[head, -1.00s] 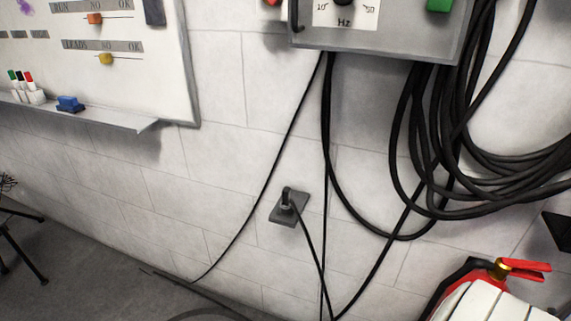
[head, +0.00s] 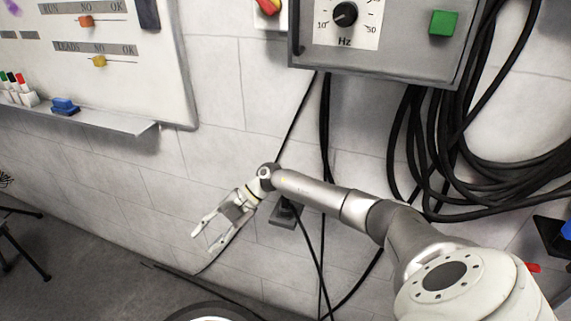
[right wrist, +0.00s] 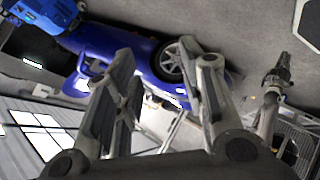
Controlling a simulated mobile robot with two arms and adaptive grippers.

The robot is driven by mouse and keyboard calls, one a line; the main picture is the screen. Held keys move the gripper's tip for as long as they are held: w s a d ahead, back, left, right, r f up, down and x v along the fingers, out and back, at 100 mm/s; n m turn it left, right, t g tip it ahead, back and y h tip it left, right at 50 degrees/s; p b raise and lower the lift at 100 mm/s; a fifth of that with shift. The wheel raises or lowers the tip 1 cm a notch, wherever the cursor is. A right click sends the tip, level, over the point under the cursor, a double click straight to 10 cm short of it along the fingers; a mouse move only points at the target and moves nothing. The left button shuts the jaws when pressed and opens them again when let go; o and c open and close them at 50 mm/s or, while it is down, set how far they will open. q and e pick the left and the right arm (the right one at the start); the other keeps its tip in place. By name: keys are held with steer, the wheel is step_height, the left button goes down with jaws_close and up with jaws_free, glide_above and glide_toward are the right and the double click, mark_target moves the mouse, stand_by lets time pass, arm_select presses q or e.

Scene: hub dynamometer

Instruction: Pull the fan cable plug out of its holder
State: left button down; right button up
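The grey holder plate (head: 282,219) is on the white block wall, below the control box. My right forearm and wrist pass in front of it and hide most of the plug. A thin black cable (head: 313,256) runs down from the plug. My right gripper (head: 205,243) is left of the holder, its fingers spread and empty, pointing down and left. It also shows open in the right wrist view (right wrist: 165,90), with nothing between the fingers. A grey jointed part (right wrist: 276,85) at the right of that view may be my left gripper; its state is unclear.
The control box (head: 375,60) with a dial and green button hangs above. Thick black cable loops (head: 440,150) hang at right. A whiteboard (head: 165,95) with a tray is at left. A blue car (right wrist: 125,50) shows in the right wrist view.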

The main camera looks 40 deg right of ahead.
mark_target(286, 203)
steer(key=s+d+r+g+h, duration=0.1)
steer(key=s+d+r+h, duration=0.1)
steer(key=d, duration=0.5)
steer(key=s+d+r+g+h+p, duration=0.1)
steer(key=s+d+r+h, duration=0.1)
steer(key=d+r+h, duration=0.2)
steer(key=s+d+r+m+g+h+p, duration=0.1)
steer(key=s+d+r+h, duration=0.1)
steer(key=d+r+h, duration=0.2)
steer(key=shift+d+r, duration=0.55)
steer(key=shift+d, duration=0.55)
steer(key=shift+d+r, duration=0.5)
steer(key=shift+d, duration=0.55)
steer(key=shift+d+r, duration=0.55)
steer(key=shift+d, duration=0.55)
step_height(286, 203, down, 8)
steer(key=b, duration=0.5)
steer(key=shift+r+b, duration=0.1)
steer(key=shift+b, duration=0.3)
steer(key=shift+f, duration=0.6)
steer(key=shift+c, duration=0.4)
jaws_close()
steer(key=shift+r+p, duration=0.55)
steer(key=shift+r, duration=0.25)
steer(key=shift+r+p, duration=1.65)
steer(key=shift+r, duration=0.35)
